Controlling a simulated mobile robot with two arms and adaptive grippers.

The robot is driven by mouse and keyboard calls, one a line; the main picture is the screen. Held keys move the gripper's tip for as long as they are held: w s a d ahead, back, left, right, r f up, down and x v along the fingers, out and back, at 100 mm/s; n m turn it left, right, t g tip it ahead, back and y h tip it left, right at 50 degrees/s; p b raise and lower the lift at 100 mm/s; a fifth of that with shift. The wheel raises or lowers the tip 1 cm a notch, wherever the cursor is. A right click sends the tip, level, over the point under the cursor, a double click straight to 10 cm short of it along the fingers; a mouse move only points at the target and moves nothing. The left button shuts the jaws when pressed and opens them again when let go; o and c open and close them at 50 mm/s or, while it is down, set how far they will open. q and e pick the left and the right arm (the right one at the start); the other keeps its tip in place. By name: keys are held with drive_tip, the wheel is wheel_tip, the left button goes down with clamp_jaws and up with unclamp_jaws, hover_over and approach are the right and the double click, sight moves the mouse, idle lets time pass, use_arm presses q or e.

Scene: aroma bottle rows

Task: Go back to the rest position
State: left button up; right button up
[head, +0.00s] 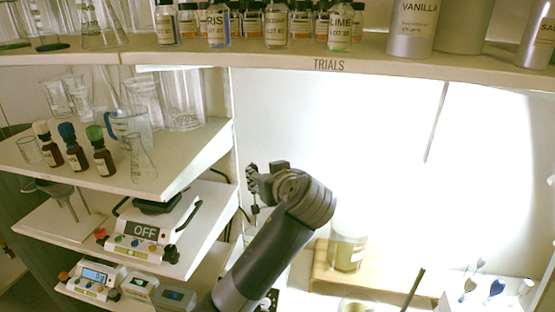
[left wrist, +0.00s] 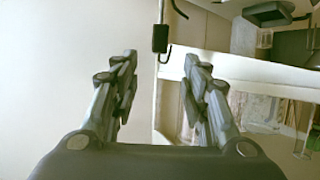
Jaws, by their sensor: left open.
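My left arm rises from the bottom of the head view, and its dark gripper (head: 252,180) is in front of the bright back wall, just right of the left-hand shelves. In the left wrist view the two fingers of this gripper (left wrist: 160,85) stand wide apart with nothing between them. A white shelf edge and a hanging dark fitting (left wrist: 160,38) show beyond the fingers. My right gripper is not in view.
Small bottles, one marked LIME (head: 340,30), line the TRIALS shelf (head: 400,62) above. Three dropper bottles (head: 75,148) and glassware stand on the left shelf (head: 190,165). Below are a hotplate marked OFF (head: 145,232), a wooden stand (head: 320,272) and a jar (head: 347,250).

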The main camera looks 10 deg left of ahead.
use_arm(q)
drive_tip(key=s+a+f+m+g+h, duration=0.2)
drive_tip(key=s+f, duration=0.6)
drive_tip(key=f, duration=0.4)
drive_tip(key=s+a+f+m+g+h, duration=0.25)
drive_tip(key=s+f, duration=0.45)
drive_tip(key=f, duration=0.4)
drive_tip(key=s+a+f+m+g+h, duration=0.15)
drive_tip(key=s+f, duration=0.25)
drive_tip(key=s, duration=0.7)
drive_tip(key=s+f+m+g+h, duration=0.15)
drive_tip(key=s+f, duration=0.25)
drive_tip(key=s, duration=0.7)
wheel_tip(320, 180, down, 33)
drive_tip(key=s+g+b, duration=0.2)
drive_tip(key=b, duration=0.4)
drive_tip(key=s+a+f+m+b, duration=0.1)
drive_tip(key=s+a+f+b, duration=0.2)
drive_tip(key=s+f, duration=1.4)
wheel_tip(320, 180, down, 2)
drive_tip(key=shift+a+f+g+b, duration=0.1)
drive_tip(key=shift+a+g+b, duration=0.05)
drive_tip(key=shift+g+b, duration=0.35)
